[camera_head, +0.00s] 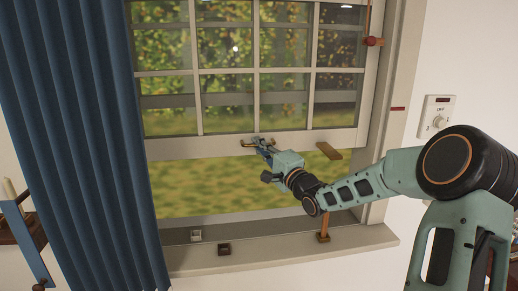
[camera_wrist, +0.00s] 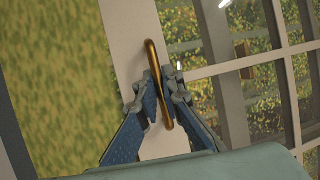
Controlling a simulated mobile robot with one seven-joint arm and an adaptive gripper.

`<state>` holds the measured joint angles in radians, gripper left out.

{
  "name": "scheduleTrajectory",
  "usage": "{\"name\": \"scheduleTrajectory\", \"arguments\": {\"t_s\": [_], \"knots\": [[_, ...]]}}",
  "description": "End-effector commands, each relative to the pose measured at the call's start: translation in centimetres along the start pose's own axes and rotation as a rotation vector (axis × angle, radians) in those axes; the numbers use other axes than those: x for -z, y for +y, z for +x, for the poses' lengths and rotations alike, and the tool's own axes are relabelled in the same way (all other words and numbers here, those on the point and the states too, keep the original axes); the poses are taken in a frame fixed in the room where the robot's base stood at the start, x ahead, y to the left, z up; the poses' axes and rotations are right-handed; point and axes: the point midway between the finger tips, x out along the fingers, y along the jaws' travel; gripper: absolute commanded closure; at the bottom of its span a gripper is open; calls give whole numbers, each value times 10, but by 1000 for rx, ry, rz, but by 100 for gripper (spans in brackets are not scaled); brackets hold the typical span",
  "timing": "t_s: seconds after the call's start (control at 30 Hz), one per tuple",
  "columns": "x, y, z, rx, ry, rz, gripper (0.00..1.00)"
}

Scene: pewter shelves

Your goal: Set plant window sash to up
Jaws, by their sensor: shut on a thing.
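The window sash is a white frame with several panes, and its bottom rail (camera_head: 190,148) hangs well above the sill, with an open gap showing grass below it. A brass handle (camera_head: 248,144) sits on the rail. My gripper (camera_head: 262,143) is at the handle, reaching in from the lower right. In the wrist view, the blue fingers of my gripper (camera_wrist: 157,98) are closed around the brass handle (camera_wrist: 154,62), one on each side. The white rail (camera_wrist: 130,50) shows behind it. The top of the sash is out of frame.
The sill (camera_head: 290,255) carries two small blocks, one pale (camera_head: 196,236) and one dark (camera_head: 224,249). A wooden prop (camera_head: 323,222) stands at its right, under a brown wooden piece (camera_head: 329,151). A blue curtain (camera_head: 85,140) hangs left. A dial panel (camera_head: 437,116) is on the right wall.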

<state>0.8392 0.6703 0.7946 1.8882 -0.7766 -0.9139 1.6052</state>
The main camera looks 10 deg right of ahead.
Motion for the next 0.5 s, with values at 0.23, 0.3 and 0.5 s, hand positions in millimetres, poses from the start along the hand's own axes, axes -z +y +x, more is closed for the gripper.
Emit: {"name": "scheduleTrajectory", "arguments": {"t_s": [0.23, 0.3, 0.5], "knots": [[0, 4, -1, -7, 0, 3, 100], [0, 5, -1, -9, 0, 3, 89], [0, 5, -1, -9, 0, 3, 75]]}}
